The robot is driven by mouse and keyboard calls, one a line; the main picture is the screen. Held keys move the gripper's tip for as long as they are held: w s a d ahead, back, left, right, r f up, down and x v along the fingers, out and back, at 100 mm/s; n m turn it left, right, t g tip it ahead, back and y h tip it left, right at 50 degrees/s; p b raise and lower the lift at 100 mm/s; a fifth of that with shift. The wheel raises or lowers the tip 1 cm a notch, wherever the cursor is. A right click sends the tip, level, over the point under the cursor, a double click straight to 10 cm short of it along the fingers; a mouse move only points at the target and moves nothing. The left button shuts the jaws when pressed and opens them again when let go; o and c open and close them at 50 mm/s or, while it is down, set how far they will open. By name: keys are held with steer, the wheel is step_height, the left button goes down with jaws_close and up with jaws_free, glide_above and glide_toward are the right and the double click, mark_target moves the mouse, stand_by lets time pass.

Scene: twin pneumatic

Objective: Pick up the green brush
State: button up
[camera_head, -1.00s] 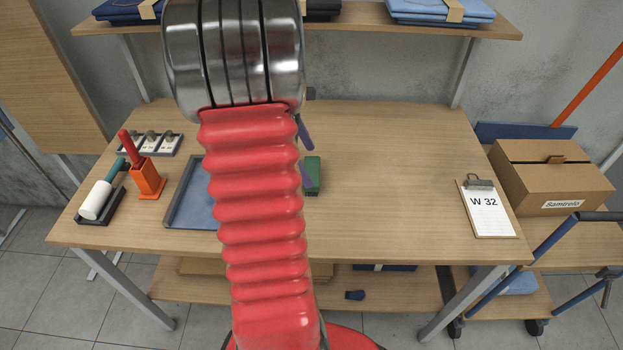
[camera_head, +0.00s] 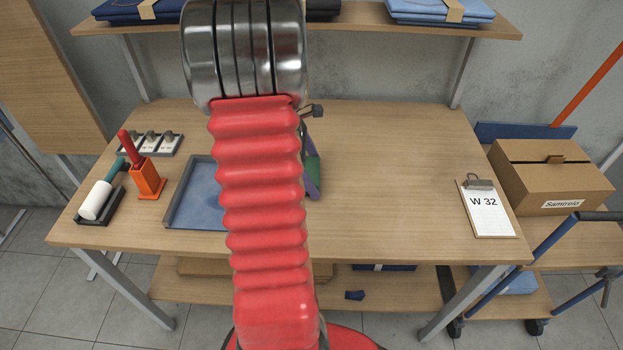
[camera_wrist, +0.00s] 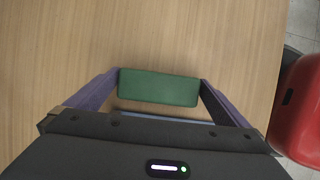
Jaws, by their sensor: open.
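The green brush (camera_wrist: 158,88) lies on the wooden table, its long side across the wrist view. My gripper (camera_wrist: 160,80) is open, with one purple finger beside each short end of the brush. The fingertips look very close to both ends; I cannot tell whether they touch. In the head view a strip of the green brush (camera_head: 313,174) shows beside a purple finger of my gripper (camera_head: 309,170). My red arm hides the rest there.
A blue-lined tray (camera_head: 196,205) lies left of my arm, partly hidden. Farther left are an orange holder (camera_head: 148,180) with a red-handled tool and a white roller (camera_head: 95,200). A clipboard (camera_head: 486,212) lies at the right. The table between brush and clipboard is clear.

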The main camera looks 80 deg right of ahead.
mark_target(313, 170)
steer(key=shift+c, duration=0.4)
steer(key=c, duration=0.7)
step_height(313, 170, up, 10)
stand_by(0.4)
